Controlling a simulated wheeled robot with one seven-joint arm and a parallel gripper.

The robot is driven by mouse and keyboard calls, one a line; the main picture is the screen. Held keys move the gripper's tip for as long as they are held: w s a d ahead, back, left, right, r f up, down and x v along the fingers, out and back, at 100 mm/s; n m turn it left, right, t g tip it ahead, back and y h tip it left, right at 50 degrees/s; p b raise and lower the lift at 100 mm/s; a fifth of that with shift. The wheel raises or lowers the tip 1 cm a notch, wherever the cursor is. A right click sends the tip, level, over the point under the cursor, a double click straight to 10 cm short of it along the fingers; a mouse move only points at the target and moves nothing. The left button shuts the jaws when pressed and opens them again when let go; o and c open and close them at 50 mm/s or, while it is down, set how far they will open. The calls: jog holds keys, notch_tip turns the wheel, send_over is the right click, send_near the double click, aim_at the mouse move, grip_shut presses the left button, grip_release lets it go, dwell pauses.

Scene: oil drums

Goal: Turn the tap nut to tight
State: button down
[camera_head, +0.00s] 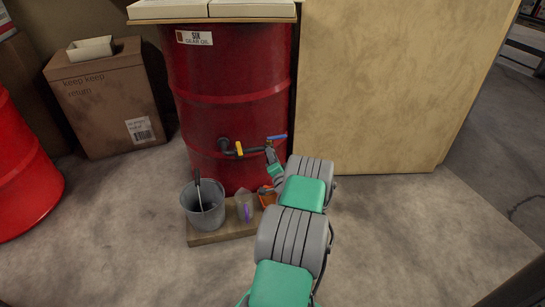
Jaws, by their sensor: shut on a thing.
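A red drum (215,115) labelled "SIX GEAR OIL" stands at the back. A dark pipe (254,151) comes out of its lower front, with a yellow piece (239,148) near the drum and a blue lever (277,137) at the right end. My grey and green arm reaches in from the bottom right. My gripper (269,153) is at the right end of the pipe, just below the blue lever. It is shut on the tap nut (269,143), which is small and partly hidden by the fingers. I cannot tell how tight the nut is.
Below the tap, a grey bucket (204,210) with a dark-handled tool in it, a clear container (244,207) and an orange item (267,196) stand on a low wooden board (215,237). A tan panel (400,80) rises to the right. Cardboard boxes stand at the left.

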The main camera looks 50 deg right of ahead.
jog(key=shift+s+d, duration=0.15)
jog(key=shift+s, duration=0.05)
jog(key=c, duration=1.3)
grip_release()
jog(key=shift+o, duration=1.1)
jog(key=shift+w, duration=0.15)
jog(key=p+v, duration=0.2)
jog(key=v, duration=0.6)
